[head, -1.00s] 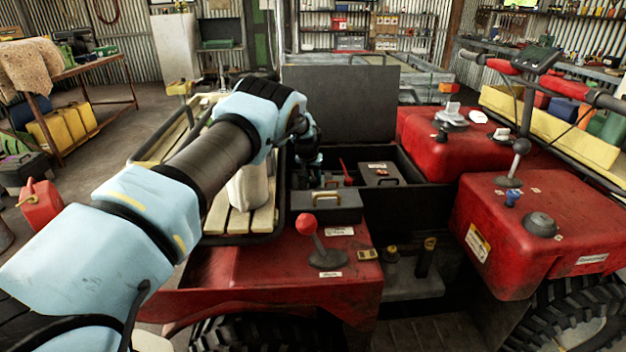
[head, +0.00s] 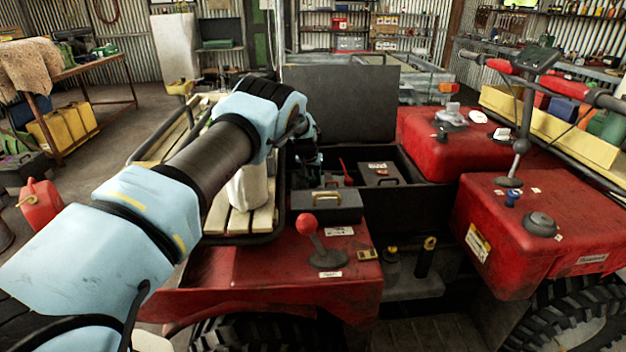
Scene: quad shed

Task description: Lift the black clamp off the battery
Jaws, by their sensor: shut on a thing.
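My gripper (head: 309,176) is dark and small in the picture, partly hidden by my wrist. It points down into the left part of the open black box behind the front red panel, and it is shut on the black clamp. The clamp is too dark and too hidden to make out its outline. A small red piece (head: 343,166) stands just right of my gripper. A dark box with a pale handle and a label (head: 381,175) sits further right in the compartment. I cannot tell which part there is the battery.
The raised dark lid (head: 340,103) stands behind the compartment. A grey case with a handle (head: 327,206) and a red-knobbed lever (head: 308,228) are in front. A pale container (head: 249,188) stands on the slatted rack at left. Red bodywork (head: 540,225) rises at right.

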